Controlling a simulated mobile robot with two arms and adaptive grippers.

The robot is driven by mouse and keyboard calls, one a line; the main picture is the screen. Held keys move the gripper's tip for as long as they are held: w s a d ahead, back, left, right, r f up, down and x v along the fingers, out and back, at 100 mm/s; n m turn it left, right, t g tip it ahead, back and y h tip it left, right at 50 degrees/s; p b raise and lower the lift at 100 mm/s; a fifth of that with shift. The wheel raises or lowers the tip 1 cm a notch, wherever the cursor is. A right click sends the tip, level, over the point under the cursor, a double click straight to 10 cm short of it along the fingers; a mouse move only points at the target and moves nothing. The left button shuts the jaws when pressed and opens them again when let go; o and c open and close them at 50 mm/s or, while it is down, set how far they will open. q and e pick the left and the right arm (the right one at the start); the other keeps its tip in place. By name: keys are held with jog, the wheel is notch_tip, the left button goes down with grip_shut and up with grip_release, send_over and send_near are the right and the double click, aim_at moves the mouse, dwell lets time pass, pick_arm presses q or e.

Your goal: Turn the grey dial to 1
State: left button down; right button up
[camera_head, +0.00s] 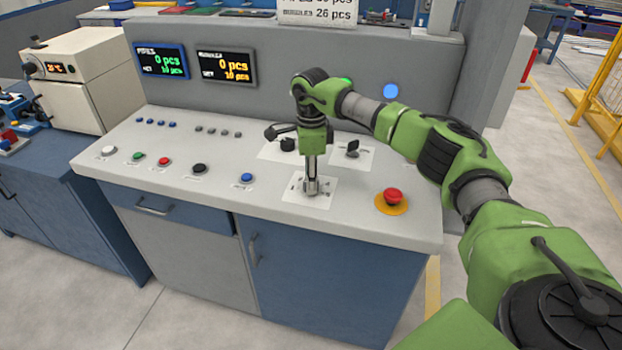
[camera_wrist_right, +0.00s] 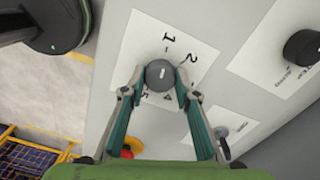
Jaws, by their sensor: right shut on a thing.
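The grey dial (camera_wrist_right: 160,74) is a round knob on a white label plate (camera_wrist_right: 181,50) on the console top. It carries a short white mark on its face. Black numerals are printed around it; a 1 and a 2 are legible, others are partly covered. My right gripper (camera_wrist_right: 160,80) has one finger on each side of the dial and is shut on it. In the head view my right gripper (camera_head: 311,183) points down onto the same white label plate (camera_head: 322,196), largely hiding the dial. My left gripper is in neither view.
A red emergency button (camera_head: 393,195) on a yellow base stands right of the dial. A black knob (camera_wrist_right: 302,47) sits on a neighbouring label. A blue button (camera_head: 247,178) and a black button (camera_head: 199,168) lie left. Two displays (camera_head: 227,66) hang behind.

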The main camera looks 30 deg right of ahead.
jog(key=o, duration=1.1)
jog(key=shift+r, duration=0.2)
notch_tip(320, 180, up, 12)
jog(key=shift+f, duration=0.15)
